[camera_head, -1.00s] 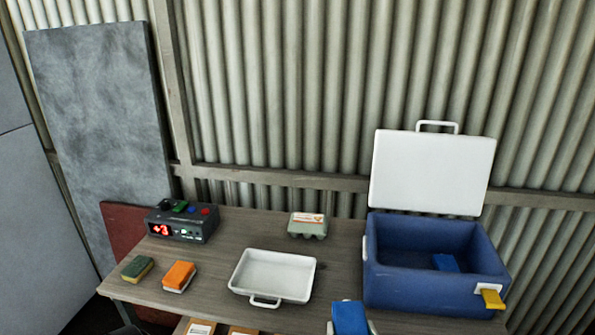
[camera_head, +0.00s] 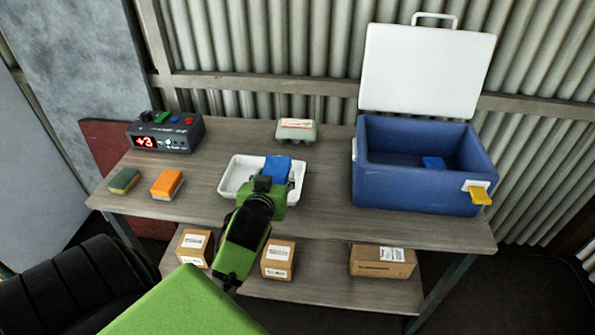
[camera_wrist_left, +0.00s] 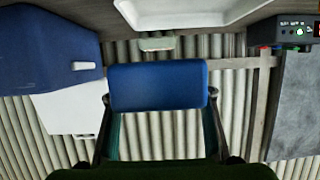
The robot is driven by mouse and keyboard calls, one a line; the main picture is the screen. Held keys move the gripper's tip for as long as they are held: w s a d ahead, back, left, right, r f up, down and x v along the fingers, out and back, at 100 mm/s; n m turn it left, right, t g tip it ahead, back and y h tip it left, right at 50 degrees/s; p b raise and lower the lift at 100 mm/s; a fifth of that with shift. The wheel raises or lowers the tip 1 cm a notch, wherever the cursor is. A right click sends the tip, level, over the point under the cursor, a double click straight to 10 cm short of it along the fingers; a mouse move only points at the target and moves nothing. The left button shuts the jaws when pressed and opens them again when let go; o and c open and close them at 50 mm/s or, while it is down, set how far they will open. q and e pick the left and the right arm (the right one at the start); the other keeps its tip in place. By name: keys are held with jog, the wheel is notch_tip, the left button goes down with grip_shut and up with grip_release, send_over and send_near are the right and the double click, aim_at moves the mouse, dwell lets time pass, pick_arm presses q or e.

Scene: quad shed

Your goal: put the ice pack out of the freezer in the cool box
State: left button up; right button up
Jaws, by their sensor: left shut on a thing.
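The blue ice pack (camera_head: 277,168) is held in my left gripper (camera_head: 267,184), which is shut on it. In the head view they appear in front of the right part of the white tray; I cannot tell the height. In the left wrist view the ice pack (camera_wrist_left: 158,87) fills the space between the two fingers. The blue cool box (camera_head: 415,190) stands open at the right of the table, its white lid (camera_head: 425,70) raised. My right gripper and the freezer's inside are not in view.
The white tray (camera_head: 233,178) stands mid-table, with an egg carton (camera_head: 297,131) behind it. A box with a +3 display (camera_head: 165,133), an orange sponge (camera_head: 167,184) and a green sponge (camera_head: 124,180) are at left. Cardboard boxes (camera_head: 382,261) are on the shelf below. Table between tray and cool box is clear.

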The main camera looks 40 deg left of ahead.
pick_arm(q)
jog(key=w+d+f, duration=0.4)
jog(key=w+d, duration=0.1)
jog(key=w, duration=0.2)
send_over(319, 205)
jog(key=s, duration=0.1)
jog(key=f, duration=0.3)
jog(key=shift+a+f, duration=0.35)
jog(key=shift+f, duration=0.05)
jog(key=shift+w+d+f, duration=0.2)
jog(key=shift+w+f, duration=0.15)
jog(key=shift+f, duration=0.2)
jog(key=shift+w+d+f, duration=0.1)
jog(key=shift+w+f, duration=0.05)
jog(key=shift+f, duration=1.6)
jog(key=o, duration=1.3)
jog(key=shift+f, duration=0.1)
